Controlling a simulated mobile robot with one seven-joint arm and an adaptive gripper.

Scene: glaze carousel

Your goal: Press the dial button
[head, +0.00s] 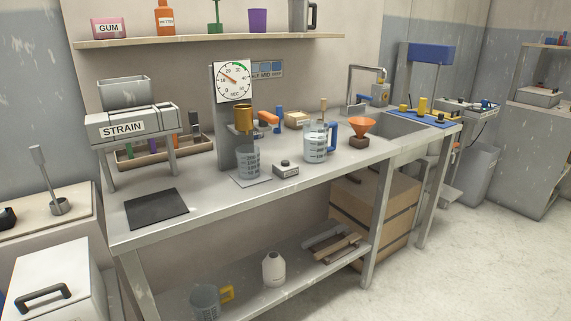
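A round white dial (234,82) with black numbers, a needle and a green band at its top stands on a grey post on the bench. Under it a brass cup (243,118) hangs over a clear measuring beaker (248,161). I cannot tell whether the button is pressed. My gripper is not in view.
The bench (230,199) has bare room along its front edge. A clear jug with a blue handle (319,142) stands right of the button box, and an orange funnel (361,126) is farther right. A black mat (156,208) and the STRAIN stand (122,129) are at left.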

